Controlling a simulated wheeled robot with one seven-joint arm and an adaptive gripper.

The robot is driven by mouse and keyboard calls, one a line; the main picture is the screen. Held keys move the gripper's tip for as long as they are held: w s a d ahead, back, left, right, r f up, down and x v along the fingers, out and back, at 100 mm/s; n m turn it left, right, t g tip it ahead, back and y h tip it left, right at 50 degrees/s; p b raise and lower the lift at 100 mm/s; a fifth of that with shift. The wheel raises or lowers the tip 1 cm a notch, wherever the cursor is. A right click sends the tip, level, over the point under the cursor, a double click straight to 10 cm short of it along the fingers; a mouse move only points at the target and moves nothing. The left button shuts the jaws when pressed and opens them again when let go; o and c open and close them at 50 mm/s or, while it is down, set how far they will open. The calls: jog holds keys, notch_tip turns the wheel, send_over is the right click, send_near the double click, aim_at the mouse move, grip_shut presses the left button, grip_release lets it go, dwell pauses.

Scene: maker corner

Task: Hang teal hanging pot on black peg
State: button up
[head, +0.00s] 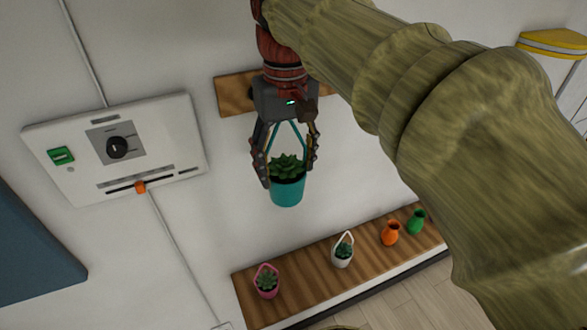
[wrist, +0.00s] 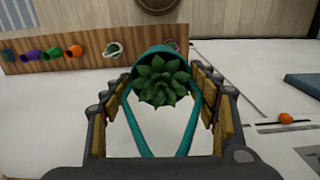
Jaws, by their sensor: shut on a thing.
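The teal hanging pot (head: 287,190) holds a green succulent and has a teal looped handle. My gripper (head: 286,170) is shut on the teal hanging pot, which hangs upright below it in front of the white wall, clear of the shelf. In the wrist view the teal hanging pot (wrist: 146,62) and its handle sit between the fingers of my gripper (wrist: 160,82). A wooden board (head: 235,95) is on the wall behind my gripper, partly hidden by it. I cannot make out the black peg in either view.
A wooden shelf (head: 315,267) below holds a pink pot (head: 266,283), a white pot (head: 342,252), an orange vase (head: 390,234) and a green vase (head: 416,222). A white control panel (head: 75,155) with a black dial is on the left wall. The wall between is clear.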

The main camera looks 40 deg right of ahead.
jog(key=w+d+f+p, duration=0.1)
jog(key=w+d+f, duration=0.1)
jog(key=w, duration=0.7)
jog(key=shift+w+d+p, duration=0.3)
jog(key=shift+w+d, duration=0.1)
dwell(0.9)
jog(key=shift+f, duration=0.2)
dwell(0.4)
jog(key=o, duration=1.9)
jog(key=shift+o, duration=0.7)
jog(key=shift+r, duration=0.1)
